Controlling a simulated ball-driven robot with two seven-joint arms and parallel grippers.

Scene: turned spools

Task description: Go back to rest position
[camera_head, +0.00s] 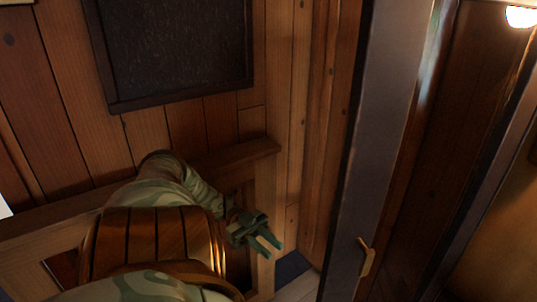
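My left gripper (272,250) shows low in the head view, right of the middle of my arm, at the right end of a wooden rail. Its two green fingers point down and to the right, with a gap between them, and nothing shows in the gap. My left arm, in mottled green and brown, fills the lower left and hides part of the rail. My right gripper is not in view.
A wooden ledge (262,149) runs behind my arm below a dark framed board (178,45) on the plank wall (60,110). A tall dark door or panel edge (385,130) with a brass-coloured handle (367,257) stands right of the gripper. A lamp (521,16) glows top right.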

